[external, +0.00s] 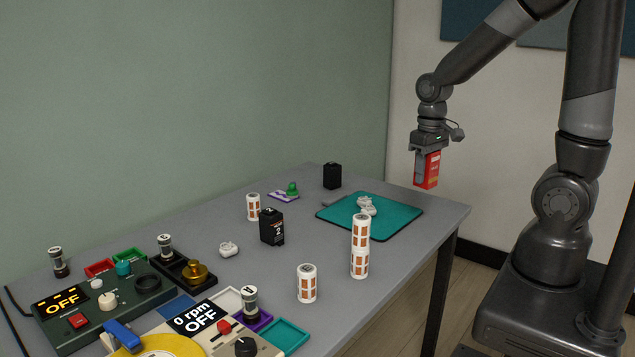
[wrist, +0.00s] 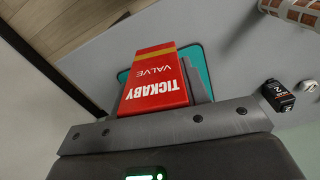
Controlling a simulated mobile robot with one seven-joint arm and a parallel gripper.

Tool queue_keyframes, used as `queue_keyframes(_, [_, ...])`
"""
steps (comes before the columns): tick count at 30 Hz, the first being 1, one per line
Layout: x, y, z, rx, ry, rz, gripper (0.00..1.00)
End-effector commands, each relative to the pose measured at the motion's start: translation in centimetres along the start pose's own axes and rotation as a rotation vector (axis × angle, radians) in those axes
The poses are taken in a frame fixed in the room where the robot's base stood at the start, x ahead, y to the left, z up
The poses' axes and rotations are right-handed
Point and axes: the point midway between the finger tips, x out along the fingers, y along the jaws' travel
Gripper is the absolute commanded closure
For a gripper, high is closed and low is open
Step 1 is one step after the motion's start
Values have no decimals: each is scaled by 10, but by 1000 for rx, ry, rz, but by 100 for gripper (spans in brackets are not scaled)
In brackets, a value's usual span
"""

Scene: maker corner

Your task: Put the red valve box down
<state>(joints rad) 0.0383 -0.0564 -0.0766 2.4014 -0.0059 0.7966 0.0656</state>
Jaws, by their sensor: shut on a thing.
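The red valve box (external: 427,170) is held upright in my gripper (external: 427,155), in the air above the far right end of the table. My gripper is shut on its upper part. In the wrist view the red box (wrist: 154,85) shows the words "TICKABY VALVE" between the fingers of my gripper (wrist: 160,90). The box is apart from the table (external: 210,246) and from the teal mat (external: 390,217) below and to its left. Part of the mat is hidden behind the box in the wrist view.
A white object (external: 366,205) lies on the mat. Stacked orange-and-white cylinders (external: 360,246) stand by its near edge. A black box marked 2 (external: 272,227) and a plain black box (external: 332,176) stand nearby. Control panels and trays fill the near left. Grey table around the mat is partly bare.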

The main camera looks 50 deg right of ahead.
Motion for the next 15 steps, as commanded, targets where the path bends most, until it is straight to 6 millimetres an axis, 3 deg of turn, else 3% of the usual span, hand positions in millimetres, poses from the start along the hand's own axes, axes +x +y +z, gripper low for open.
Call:
queue_keyframes(1, [-10, 0, -1, 0, 6, -1, 82])
queue_keyframes(8, [-10, -41, -23, -179, 1, 8, 82])
queue_keyframes(11, [-12, -67, -33, -280, 1, 11, 82])
queue_keyframes(15, [-13, -116, -47, -463, 0, 16, 82])
